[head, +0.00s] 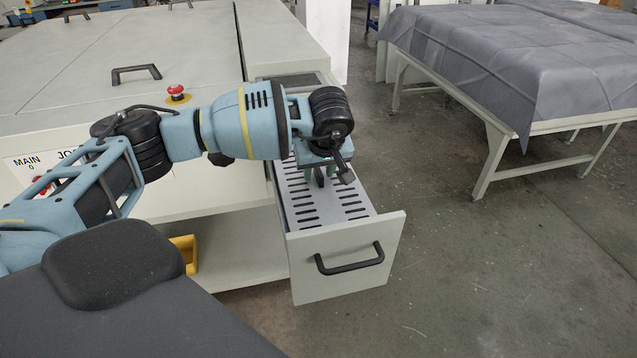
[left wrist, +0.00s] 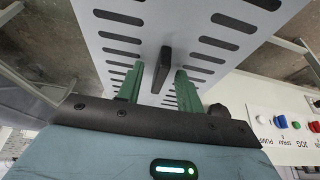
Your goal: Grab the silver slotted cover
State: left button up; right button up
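The silver slotted cover (head: 303,208) lies inside the pulled-out drawer, with rows of dark slots. It also fills much of the left wrist view (left wrist: 188,40). A dark upright handle (left wrist: 163,68) stands up from it. My left gripper (head: 328,178) points down over the cover. In the left wrist view its green fingers (left wrist: 158,88) are apart, one on each side of the handle, with gaps visible between. The contact depth is hard to judge. The arm hides the far part of the cover in the head view. My right gripper is not in view.
The open drawer's front (head: 345,265) has a black handle (head: 350,260). A large grey machine (head: 70,75) with a red emergency button (head: 177,92) stands behind and left. A cloth-covered table (head: 520,55) is at the right. The floor between is clear.

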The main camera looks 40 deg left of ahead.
pick_arm(q)
jog(key=shift+c, duration=0.3)
grip_shut()
jog(key=shift+r, duration=0.1)
notch_tip(320, 180, up, 10)
dwell(0.5)
